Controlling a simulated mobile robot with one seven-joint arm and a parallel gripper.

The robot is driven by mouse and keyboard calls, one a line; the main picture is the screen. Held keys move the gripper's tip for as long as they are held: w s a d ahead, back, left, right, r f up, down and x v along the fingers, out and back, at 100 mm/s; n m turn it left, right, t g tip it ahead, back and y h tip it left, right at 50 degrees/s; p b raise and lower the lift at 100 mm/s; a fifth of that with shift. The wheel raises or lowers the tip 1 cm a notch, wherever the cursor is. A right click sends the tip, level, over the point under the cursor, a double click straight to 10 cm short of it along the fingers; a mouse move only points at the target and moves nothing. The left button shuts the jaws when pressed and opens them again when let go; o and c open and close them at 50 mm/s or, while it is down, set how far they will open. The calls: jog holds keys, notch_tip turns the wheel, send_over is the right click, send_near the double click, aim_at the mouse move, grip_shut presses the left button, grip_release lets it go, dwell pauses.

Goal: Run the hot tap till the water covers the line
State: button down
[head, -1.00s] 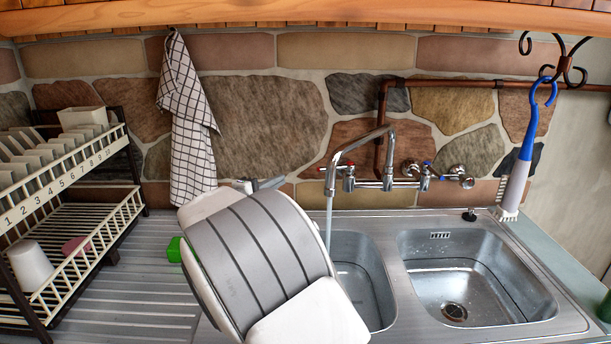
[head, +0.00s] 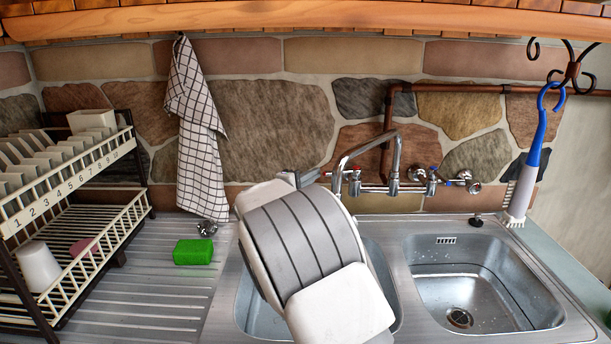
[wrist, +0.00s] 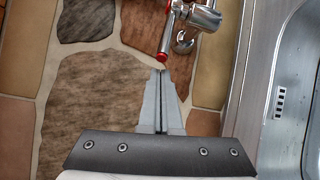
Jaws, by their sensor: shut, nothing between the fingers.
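The chrome tap (head: 395,160) stands on the wall with its spout bent over the left basin (head: 252,318). The spout's outlet is just above my arm, and I cannot see any water stream there. The red-marked hot handle (head: 354,182) is just right of the spout's end; its red-tipped lever (wrist: 163,57) shows in the wrist view. My gripper (wrist: 160,73) is shut and empty, its fingertips very close to that red tip; contact is unclear. My arm hides most of the left basin, so its water level and line cannot be seen.
The blue-marked handle (head: 432,183) is to the right. The right basin (head: 480,285) has a dark line round its wall. A green sponge (head: 193,252) lies on the drainer, beside a dish rack (head: 75,215). A checked towel (head: 200,130) and a brush (head: 527,165) hang behind.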

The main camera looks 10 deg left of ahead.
jog(key=shift+s+d, duration=0.25)
jog(key=shift+d, duration=0.05)
jog(key=shift+s+b, duration=0.1)
jog(key=shift+b, duration=0.2)
jog(key=shift+s+d+b, duration=0.2)
jog(key=shift+b, duration=0.25)
jog(key=shift+s+d+b, duration=0.1)
jog(key=shift+s+b, duration=0.05)
jog(key=shift+b, duration=0.15)
jog(key=s+d+b, duration=0.3)
jog(key=d+b, duration=0.2)
jog(key=b, duration=0.5)
jog(key=shift+s, duration=0.3)
jog(key=shift+d, duration=0.15)
